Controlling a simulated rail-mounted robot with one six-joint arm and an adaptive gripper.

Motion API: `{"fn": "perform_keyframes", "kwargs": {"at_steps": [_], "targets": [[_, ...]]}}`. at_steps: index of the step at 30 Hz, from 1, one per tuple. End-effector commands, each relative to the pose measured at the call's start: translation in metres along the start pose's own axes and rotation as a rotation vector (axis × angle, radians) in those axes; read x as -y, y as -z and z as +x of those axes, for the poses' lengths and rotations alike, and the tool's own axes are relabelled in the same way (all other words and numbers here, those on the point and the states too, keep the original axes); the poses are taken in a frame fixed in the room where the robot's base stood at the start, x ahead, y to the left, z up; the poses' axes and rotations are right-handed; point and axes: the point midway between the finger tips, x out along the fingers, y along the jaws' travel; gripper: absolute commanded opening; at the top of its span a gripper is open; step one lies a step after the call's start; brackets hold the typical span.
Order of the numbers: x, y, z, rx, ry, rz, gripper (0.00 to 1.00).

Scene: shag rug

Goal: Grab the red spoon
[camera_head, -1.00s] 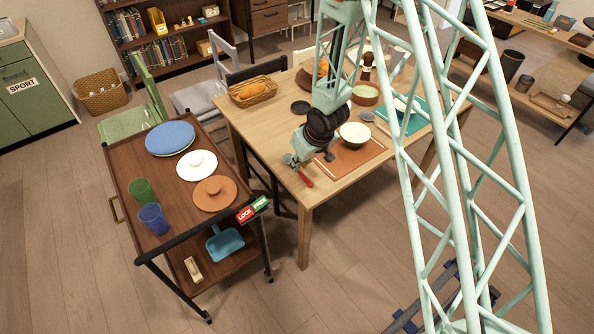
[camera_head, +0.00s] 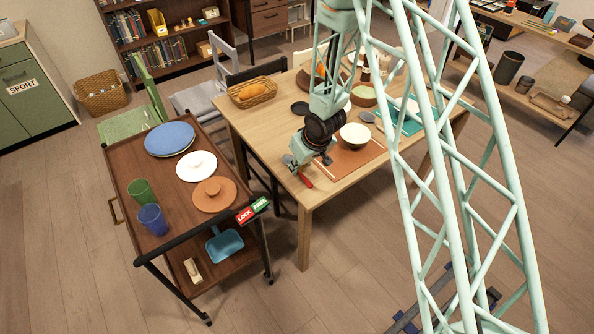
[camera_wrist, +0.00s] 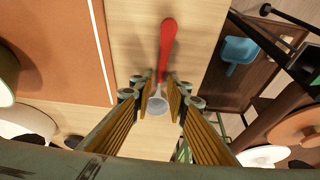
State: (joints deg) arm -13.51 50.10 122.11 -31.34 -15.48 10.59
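The red spoon (camera_head: 305,180) lies on the wooden table (camera_head: 262,128) near its front left corner, left of the brown placemat (camera_head: 350,163). In the wrist view its red handle (camera_wrist: 167,45) points away and its pale bowl (camera_wrist: 157,105) is nearer my camera. My gripper (camera_wrist: 161,78) is pointed down over the spoon, with one finger on each side of it around the neck and bowl. The fingers look open, with a narrow gap between them. In the head view my gripper (camera_head: 297,167) partly covers the spoon's middle.
A cream bowl (camera_head: 355,136) stands on the placemat close to my gripper. A basket (camera_head: 252,93) sits at the table's left. A brown trolley (camera_head: 145,174) with plates, lids and cups stands left of the table. The table's front edge is close to the spoon.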

Motion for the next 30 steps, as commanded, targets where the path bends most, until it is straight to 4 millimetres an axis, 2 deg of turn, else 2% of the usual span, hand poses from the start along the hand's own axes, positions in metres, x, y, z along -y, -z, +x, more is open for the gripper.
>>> {"fn": "perform_keyframes", "kwargs": {"at_steps": [8, 13, 30], "targets": [[0.0, -0.0007, 0.0015, 0.0, 0.0, 0.0, 0.15], [0.0, -0.0005, 0.0012, 0.0, 0.0, 0.0, 0.0], [-0.0001, 0.0025, -0.0051, -0.001, 0.0, 0.0, 0.0]]}}
